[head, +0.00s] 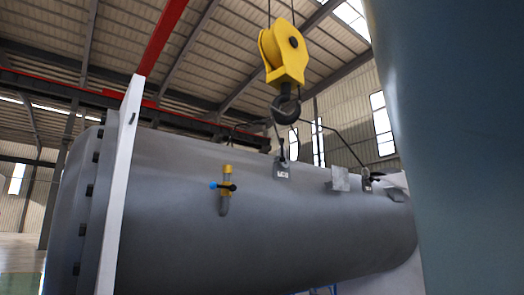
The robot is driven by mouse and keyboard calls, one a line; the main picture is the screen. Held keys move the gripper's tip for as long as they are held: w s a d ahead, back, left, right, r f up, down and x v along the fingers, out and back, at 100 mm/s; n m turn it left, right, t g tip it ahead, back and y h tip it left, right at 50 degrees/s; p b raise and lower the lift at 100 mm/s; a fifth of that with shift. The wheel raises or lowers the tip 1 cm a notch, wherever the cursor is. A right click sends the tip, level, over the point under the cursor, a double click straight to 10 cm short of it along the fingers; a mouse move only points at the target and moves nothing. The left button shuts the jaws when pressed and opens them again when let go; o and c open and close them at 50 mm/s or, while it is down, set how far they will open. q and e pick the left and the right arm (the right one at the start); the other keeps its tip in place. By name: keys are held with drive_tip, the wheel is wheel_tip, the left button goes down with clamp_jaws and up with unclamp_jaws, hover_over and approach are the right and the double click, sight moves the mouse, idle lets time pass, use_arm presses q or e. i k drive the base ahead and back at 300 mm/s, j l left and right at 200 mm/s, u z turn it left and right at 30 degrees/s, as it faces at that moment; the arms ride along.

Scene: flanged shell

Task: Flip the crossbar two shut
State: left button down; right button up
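A grey flanged shell (300,225) lies across the middle of the head view. On its side is a small fitting with a yellowish upper part (227,171) and a grey bent pipe (224,205) below. A short crossbar (222,186), blue at its left end and black at its right, lies roughly level across the fitting. I cannot tell whether this is crossbar two. Neither of my grippers shows in this view.
A yellow crane block (283,55) with a dark hook (286,107) hangs above the shell, with slings down to its lugs. A white upright post (121,190) crosses the shell's flanged left end. A large blue-grey surface (465,150) fills the right side.

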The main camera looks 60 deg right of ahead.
sight(282, 148)
drive_tip(key=z, duration=2.05)
drive_tip(key=i+j+z, duration=0.35)
drive_tip(key=i, duration=0.4)
drive_tip(key=i+j+z, duration=0.35)
drive_tip(key=i, duration=0.35)
drive_tip(key=i+j+z, duration=0.4)
drive_tip(key=i+j, duration=0.2)
drive_tip(key=j, duration=0.2)
